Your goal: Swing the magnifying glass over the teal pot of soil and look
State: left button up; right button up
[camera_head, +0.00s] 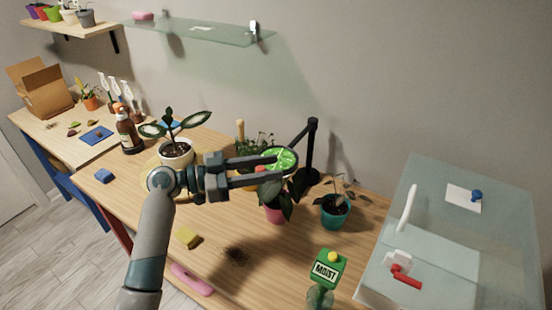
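The magnifying glass has a black stand (311,150) at the back of the table, with a thin arm reaching left to a round, green-looking lens (283,155). The teal pot (335,218) holds soil and a small plant with brownish leaves, to the right of and nearer than the stand. The lens is left of this pot, not above it. My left gripper (288,168) reaches in from the left, its fingers apart and overlapping the lens in the picture. I cannot tell whether they touch it. My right gripper is not in view.
A pink pot (274,214) with dark leaves stands below my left fingers, left of the teal pot. A white-potted plant (176,152) and brown bottle (128,132) stand further left. A green "MOIST" sign (327,269) is in front. A glass-like case (450,235) stands right.

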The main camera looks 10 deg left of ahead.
pick_arm(q)
jog(key=shift+p+x, duration=0.35)
jog(key=shift+x, duration=0.9)
grip_shut()
jog(key=shift+d, duration=0.15)
